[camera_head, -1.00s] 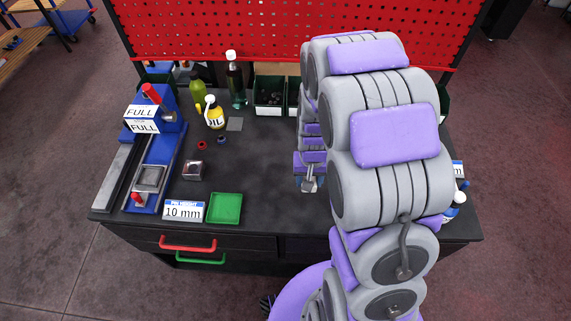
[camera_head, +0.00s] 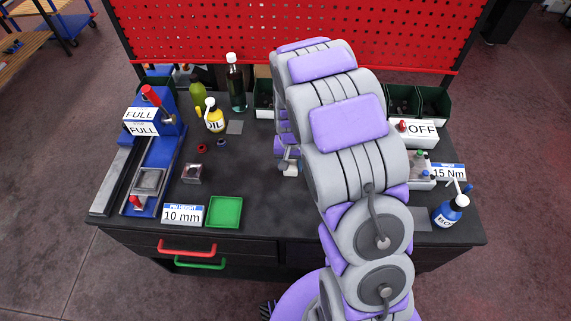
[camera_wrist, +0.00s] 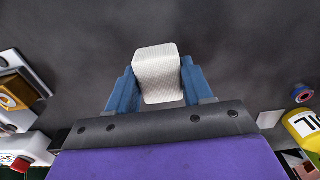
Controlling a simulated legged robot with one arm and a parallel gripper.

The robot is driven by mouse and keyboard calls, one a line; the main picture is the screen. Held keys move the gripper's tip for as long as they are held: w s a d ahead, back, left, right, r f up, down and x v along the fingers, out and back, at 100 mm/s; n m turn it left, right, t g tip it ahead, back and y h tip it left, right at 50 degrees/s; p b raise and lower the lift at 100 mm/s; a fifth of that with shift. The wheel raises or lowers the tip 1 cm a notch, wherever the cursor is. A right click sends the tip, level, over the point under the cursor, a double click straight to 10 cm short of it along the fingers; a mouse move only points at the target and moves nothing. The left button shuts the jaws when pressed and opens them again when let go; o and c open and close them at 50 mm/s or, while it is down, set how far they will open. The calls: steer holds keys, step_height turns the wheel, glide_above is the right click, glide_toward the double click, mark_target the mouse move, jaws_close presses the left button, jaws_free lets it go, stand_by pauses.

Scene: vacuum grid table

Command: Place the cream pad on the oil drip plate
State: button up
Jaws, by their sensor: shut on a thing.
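The cream pad (camera_wrist: 157,66) is a pale, block-like pad held between the blue fingers of my gripper (camera_wrist: 158,92) in the wrist view. In the head view my gripper (camera_head: 289,166) is above the middle of the dark table, with the pad (camera_head: 291,171) just showing at its tip. The oil drip plate (camera_head: 235,127) appears to be the small grey square beside the yellow OIL bottle (camera_head: 214,118). It lies bare, to the left of and farther back than my gripper. The OIL bottle also shows at the right of the wrist view (camera_wrist: 305,125).
A red ring (camera_head: 202,148) and a blue ring (camera_head: 221,142) lie in front of the OIL bottle. A tall dark bottle (camera_head: 236,88) stands behind the plate. A green tray (camera_head: 225,212) is at the front. A blue bottle (camera_head: 447,214) stands at the right. The table's middle is clear.

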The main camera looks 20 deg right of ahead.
steer(key=shift+w+a+f, duration=0.1)
steer(key=shift+w+a, duration=0.15)
steer(key=shift+w, duration=0.55)
steer(key=shift+w+a+f, duration=0.1)
steer(key=shift+w+a, duration=0.1)
steer(key=shift+w, duration=0.55)
step_height(320, 180, down, 4)
steer(key=shift+r+b, duration=0.2)
steer(key=shift+b, duration=0.5)
steer(key=shift+r, duration=0.1)
steer(key=o, duration=1)
